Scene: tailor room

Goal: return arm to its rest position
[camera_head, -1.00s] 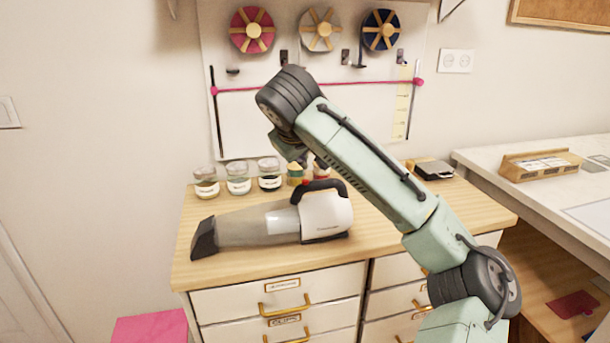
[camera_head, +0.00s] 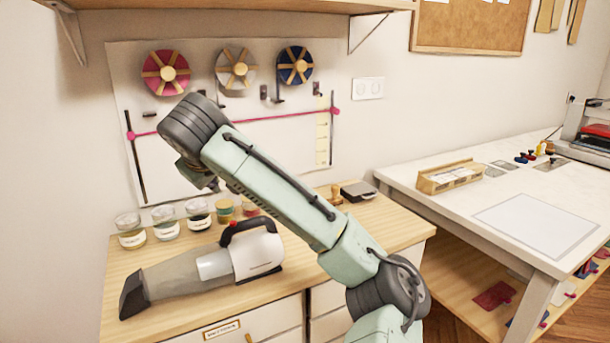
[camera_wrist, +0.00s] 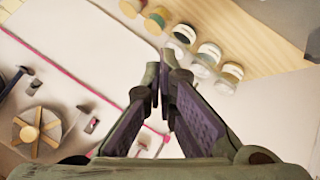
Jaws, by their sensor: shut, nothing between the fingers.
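My arm is folded up in front of the wooden dresser top in the head view, with its wrist high before the wall board. My gripper (camera_wrist: 165,88) shows in the wrist view with its two dark fingers close together and nothing between them. In the head view the gripper hangs below the wrist, mostly hidden by the arm. It is apart from the handheld vacuum (camera_head: 215,268), which lies on the dresser top (camera_head: 350,228) below it.
Several small jars (camera_head: 165,223) stand in a row at the dresser's back. Ribbon spools (camera_head: 236,69) hang on the wall board (camera_head: 265,150). A white table (camera_head: 470,205) with a wooden card holder (camera_head: 450,177) stands to the right. A shelf (camera_head: 240,5) overhangs above.

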